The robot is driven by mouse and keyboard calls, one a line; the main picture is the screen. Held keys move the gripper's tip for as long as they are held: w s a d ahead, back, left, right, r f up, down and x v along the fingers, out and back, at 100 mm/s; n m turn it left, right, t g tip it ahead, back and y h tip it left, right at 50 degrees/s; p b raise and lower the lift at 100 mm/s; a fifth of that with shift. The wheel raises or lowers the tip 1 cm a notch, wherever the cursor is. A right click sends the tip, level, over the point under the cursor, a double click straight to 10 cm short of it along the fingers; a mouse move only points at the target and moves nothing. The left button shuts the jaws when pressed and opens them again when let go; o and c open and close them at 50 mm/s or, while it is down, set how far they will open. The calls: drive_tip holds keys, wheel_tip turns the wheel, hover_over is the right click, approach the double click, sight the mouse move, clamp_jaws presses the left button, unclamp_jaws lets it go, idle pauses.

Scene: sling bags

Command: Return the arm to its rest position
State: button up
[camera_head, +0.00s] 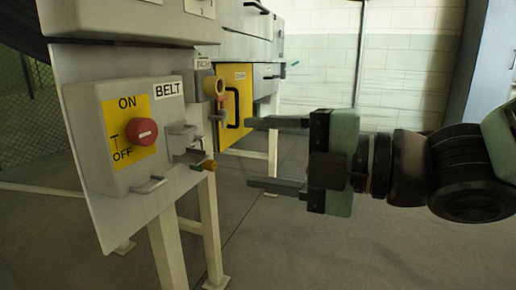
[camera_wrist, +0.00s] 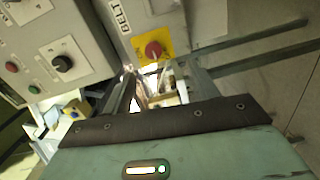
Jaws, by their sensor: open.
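My gripper (camera_head: 278,154) is at the middle of the head view, with its two fingers spread apart and pointing left. Nothing shows between the fingers. The arm reaches in from the right edge. The grey belt control box (camera_head: 90,130) is to the left of the fingertips, with a gap between them. It carries a red knob (camera_head: 141,131) on a yellow ON/OFF plate and a BELT label. In the wrist view the red knob (camera_wrist: 153,50) shows beyond the gripper body, near the top.
A yellow panel with a black handle (camera_head: 238,108) stands behind the fingers. Small latches and a key-like part (camera_head: 203,165) stick out from the box's right side. Pale legs (camera_head: 176,245) stand below. In the wrist view another panel with a black knob (camera_wrist: 62,63) is at left. Floor below my gripper is clear.

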drive_tip(key=w+d+f+m+h, duration=0.1)
drive_tip(key=d+f+m+h, duration=0.2)
drive_tip(key=f+m+h, duration=0.3)
drive_tip(key=d+f+m+h, duration=0.4)
drive_tip(key=f+m+h, duration=0.1)
drive_tip(key=f+m, duration=0.3)
drive_tip(key=s+d+f+m+g+h+p, duration=0.1)
drive_tip(key=s+d+f+m+g+h, duration=0.1)
drive_tip(key=s+f+m+g, duration=0.3)
drive_tip(key=s+d+f+m+g+h, duration=0.1)
drive_tip(key=s+d+m+g+h, duration=0.15)
drive_tip(key=s, duration=0.55)
wheel_tip(320, 180, up, 38)
drive_tip(key=p, duration=3.8)
drive_tip(key=shift+w+m, duration=0.25)
drive_tip(key=shift+m, duration=0.1)
drive_tip(key=shift+d+f+y, duration=0.1)
drive_tip(key=shift+y, duration=0.15)
